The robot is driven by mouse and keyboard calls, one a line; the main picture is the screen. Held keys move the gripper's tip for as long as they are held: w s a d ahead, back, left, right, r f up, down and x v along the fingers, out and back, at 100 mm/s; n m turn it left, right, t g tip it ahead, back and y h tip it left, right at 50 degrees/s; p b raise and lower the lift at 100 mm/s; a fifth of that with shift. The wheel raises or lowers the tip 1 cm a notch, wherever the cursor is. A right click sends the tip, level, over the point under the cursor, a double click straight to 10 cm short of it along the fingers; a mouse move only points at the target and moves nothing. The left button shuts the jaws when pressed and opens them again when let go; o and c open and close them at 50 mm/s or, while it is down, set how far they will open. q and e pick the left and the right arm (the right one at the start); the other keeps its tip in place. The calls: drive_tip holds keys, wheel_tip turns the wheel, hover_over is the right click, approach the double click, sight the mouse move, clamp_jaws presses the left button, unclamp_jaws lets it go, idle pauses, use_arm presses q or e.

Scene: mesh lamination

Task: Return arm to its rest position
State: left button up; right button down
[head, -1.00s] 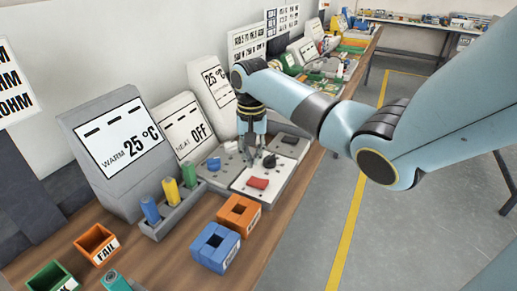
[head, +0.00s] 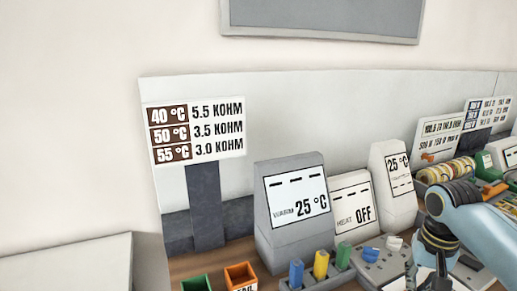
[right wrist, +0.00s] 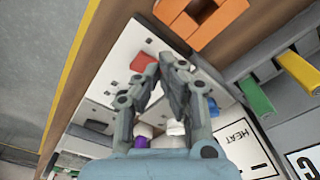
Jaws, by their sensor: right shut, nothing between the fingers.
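My right arm (head: 470,215) comes in at the lower right of the head view, bent at a black joint, with its gripper (head: 411,272) pointing down and partly cut off by the bottom edge. In the right wrist view my right gripper (right wrist: 163,66) is shut and empty. Its fingertips appear over a white plate (right wrist: 122,48), close to a red piece (right wrist: 143,61). I cannot tell their height above it. My left gripper is in neither current view.
Head view: a WARM 25 °C box (head: 290,215), a HEAT OFF panel (head: 352,205) and a resistance chart (head: 197,130) line the wall. Blue, yellow and green cylinders (head: 321,265) stand in a rack. Open floor (right wrist: 38,60) lies beyond the bench edge.

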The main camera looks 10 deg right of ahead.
drive_tip(key=s+a+r+n+t, duration=0.2)
drive_tip(key=s+a+r+n, duration=0.25)
drive_tip(key=s, duration=0.65)
drive_tip(key=s+a+r+n+t, duration=0.1)
drive_tip(key=s+a+r+n, duration=0.4)
drive_tip(key=s, duration=0.6)
wheel_tip(320, 180, down, 40)
drive_tip(key=s+d+m+g+b, duration=0.1)
drive_tip(key=s+m+b, duration=0.15)
drive_tip(key=b, duration=0.85)
drive_tip(key=s+f+b, duration=0.4)
drive_tip(key=s+f, duration=0.5)
drive_tip(key=f, duration=0.2)
drive_tip(key=s+d+f+g+b, duration=0.1)
drive_tip(key=s+f+b, duration=0.3)
drive_tip(key=s+f, duration=0.4)
wheel_tip(320, 180, down, 3)
drive_tip(key=shift+s+f+g, duration=0.1)
drive_tip(key=shift+s+g, duration=0.2)
drive_tip(key=shift+s, duration=0.05)
drive_tip(key=shift+d, duration=0.1)
